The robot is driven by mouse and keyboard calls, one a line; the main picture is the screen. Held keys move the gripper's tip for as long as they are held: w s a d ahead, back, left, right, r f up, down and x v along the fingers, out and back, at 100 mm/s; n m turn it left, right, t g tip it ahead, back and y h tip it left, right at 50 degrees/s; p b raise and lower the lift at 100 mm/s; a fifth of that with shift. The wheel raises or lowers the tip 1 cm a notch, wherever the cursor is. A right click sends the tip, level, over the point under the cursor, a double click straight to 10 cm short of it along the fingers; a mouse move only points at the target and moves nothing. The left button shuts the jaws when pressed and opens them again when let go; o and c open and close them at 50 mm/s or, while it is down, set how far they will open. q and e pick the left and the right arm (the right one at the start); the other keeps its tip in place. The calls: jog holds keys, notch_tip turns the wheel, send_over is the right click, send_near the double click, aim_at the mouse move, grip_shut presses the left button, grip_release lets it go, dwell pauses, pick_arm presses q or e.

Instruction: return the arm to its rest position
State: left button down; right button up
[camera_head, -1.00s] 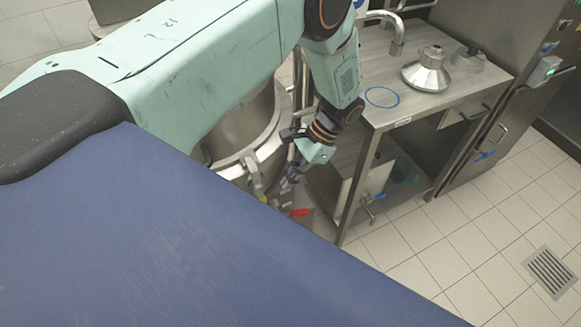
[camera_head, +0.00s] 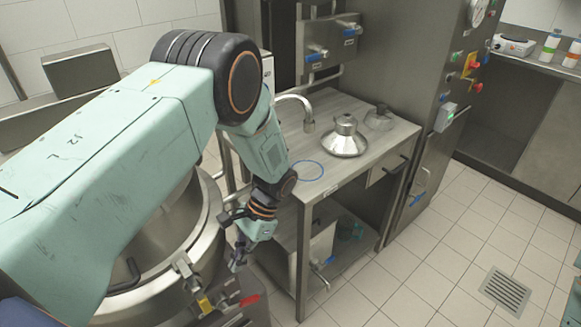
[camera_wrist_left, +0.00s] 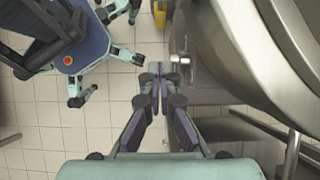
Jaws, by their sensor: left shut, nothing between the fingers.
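My left arm comes in from the left in the head view and bends down at its elbow. My left gripper (camera_head: 238,258) hangs low, between the large steel vessel (camera_head: 204,238) and the steel table (camera_head: 395,142). In the left wrist view my left gripper (camera_wrist_left: 160,72) has its fingers together with nothing between them. The vessel's curved wall (camera_wrist_left: 215,40) is close to the right of the fingers there. My right gripper is in neither view.
On the table are a metal funnel (camera_head: 345,140), a tap (camera_head: 308,122) and a blue ring mark (camera_head: 308,171). Open tiled floor with a drain (camera_head: 506,290) lies to the right.

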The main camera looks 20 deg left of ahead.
pick_arm(q)
jog(key=s+d+f+n+t+h, duration=0.3)
jog(key=s+d+f+t, duration=0.15)
jog(key=f, duration=0.45)
jog(key=s+n+t+b, duration=0.1)
jog(key=s+n+b, duration=0.2)
jog(key=s, duration=1.6)
jog(key=shift+s+a+f+b, duration=0.15)
jog(key=shift+s+a+b, duration=0.1)
jog(key=shift+b, duration=0.65)
jog(key=shift+w, duration=0.1)
